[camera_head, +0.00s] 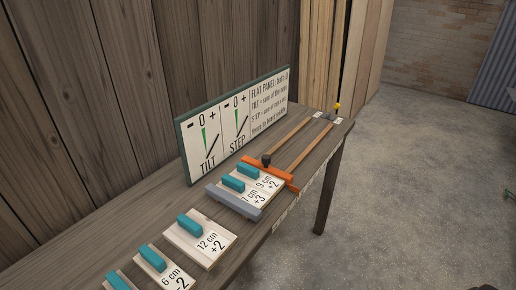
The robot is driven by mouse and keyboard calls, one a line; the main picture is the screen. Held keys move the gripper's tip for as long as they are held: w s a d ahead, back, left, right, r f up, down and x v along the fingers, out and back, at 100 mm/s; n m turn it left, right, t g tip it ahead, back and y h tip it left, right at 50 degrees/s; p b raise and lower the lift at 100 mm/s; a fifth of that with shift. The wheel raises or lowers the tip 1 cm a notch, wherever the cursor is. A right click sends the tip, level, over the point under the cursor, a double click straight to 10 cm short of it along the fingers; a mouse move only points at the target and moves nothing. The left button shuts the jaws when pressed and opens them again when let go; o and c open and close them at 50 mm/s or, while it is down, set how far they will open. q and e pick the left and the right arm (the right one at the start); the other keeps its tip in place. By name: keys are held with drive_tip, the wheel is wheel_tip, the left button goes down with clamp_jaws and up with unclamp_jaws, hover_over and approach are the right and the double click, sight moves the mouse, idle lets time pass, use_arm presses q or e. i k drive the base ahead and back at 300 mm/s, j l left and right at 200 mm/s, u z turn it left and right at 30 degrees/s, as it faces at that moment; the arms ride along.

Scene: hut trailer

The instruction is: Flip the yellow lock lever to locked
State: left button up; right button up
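The yellow lock lever shows as a small yellow knob (337,106) on a dark stem. It stands at the far right end of the jig on the bench, beside the end of the wooden rails (312,143). It is too small to tell which position it is in. An orange crossbar (270,174) with a black knob (266,160) lies across the rails. Two boards with teal handles (234,183) lie between the orange bar and a grey bar (234,203). Neither of my grippers can be made out.
The wooden bench (160,199) runs along a plank wall. A sign with TILT and STEP dials (236,119) stands at its back. Loose boards with teal handles, such as the 12 cm board (207,243), lie nearer. The concrete floor (420,190) at right is mostly clear.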

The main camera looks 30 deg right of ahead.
sight(338, 105)
drive_tip(key=z, duration=1.45)
drive_tip(key=i+l+z, duration=0.15)
drive_tip(key=i+l, duration=0.25)
drive_tip(key=l, duration=0.25)
drive_tip(key=i+l+z, duration=0.1)
drive_tip(key=i+l, duration=0.4)
drive_tip(key=l, duration=0.1)
